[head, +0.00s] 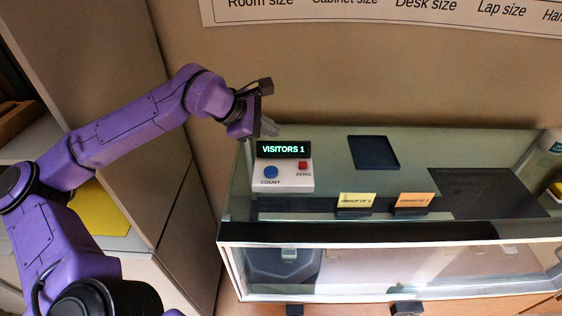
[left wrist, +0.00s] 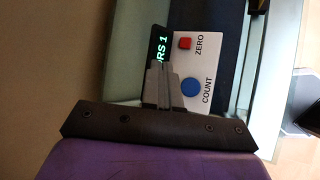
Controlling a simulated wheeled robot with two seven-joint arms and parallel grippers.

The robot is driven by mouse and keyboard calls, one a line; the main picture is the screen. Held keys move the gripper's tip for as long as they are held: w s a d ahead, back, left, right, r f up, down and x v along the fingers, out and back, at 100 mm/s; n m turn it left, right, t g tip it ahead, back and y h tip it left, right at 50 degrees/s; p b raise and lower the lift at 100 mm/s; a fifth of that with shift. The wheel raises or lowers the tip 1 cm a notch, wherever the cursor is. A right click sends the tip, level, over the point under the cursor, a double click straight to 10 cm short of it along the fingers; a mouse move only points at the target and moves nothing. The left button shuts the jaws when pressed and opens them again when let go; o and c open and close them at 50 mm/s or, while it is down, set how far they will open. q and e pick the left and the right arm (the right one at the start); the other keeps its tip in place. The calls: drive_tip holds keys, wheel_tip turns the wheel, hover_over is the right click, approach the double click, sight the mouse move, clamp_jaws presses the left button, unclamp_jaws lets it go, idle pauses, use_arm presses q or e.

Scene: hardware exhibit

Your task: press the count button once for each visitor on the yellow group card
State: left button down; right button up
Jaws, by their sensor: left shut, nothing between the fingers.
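The counter box (head: 290,181) stands on the glass case top at its left end. Its display (head: 283,149) reads VISITORS 1. The blue COUNT button (head: 270,172) and red ZERO button (head: 303,166) are on its face; both also show in the left wrist view, COUNT (left wrist: 191,87) and ZERO (left wrist: 184,43). The yellow group card (head: 357,199) stands to the right of the box; its number is too small to read surely. My left gripper (head: 274,131) is shut and empty, behind and above the display, apart from the COUNT button in the head view.
An orange group card (head: 414,199) stands right of the yellow one. A dark flat tray (head: 374,152) lies behind the cards, and a dark mat (head: 485,195) lies to the right. A wall is close behind the case.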

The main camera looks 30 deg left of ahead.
sight(268, 172)
use_arm(q)
drive_tip(key=f+b, duration=0.2)
drive_tip(key=f, duration=0.1)
drive_tip(key=shift+s+b, duration=0.35)
drive_tip(key=shift+s, duration=0.05)
drive_tip(key=f+b, duration=0.2)
drive_tip(key=s+f+b, duration=0.1)
drive_tip(key=f+b, duration=0.1)
drive_tip(key=f, duration=0.1)
drive_tip(key=shift+b, duration=0.3)
drive_tip(key=shift+w+f, duration=0.3)
drive_tip(key=shift+s+r, duration=0.2)
drive_tip(key=shift+s, duration=0.05)
use_arm(e)
wheel_tip(268, 172, down, 7)
drive_tip(key=s, duration=0.1)
drive_tip(key=shift+s, duration=0.4)
use_arm(q)
drive_tip(key=shift+w+f, duration=0.1)
drive_tip(key=shift+w, duration=0.05)
use_arm(e)
drive_tip(key=shift+f, duration=0.1)
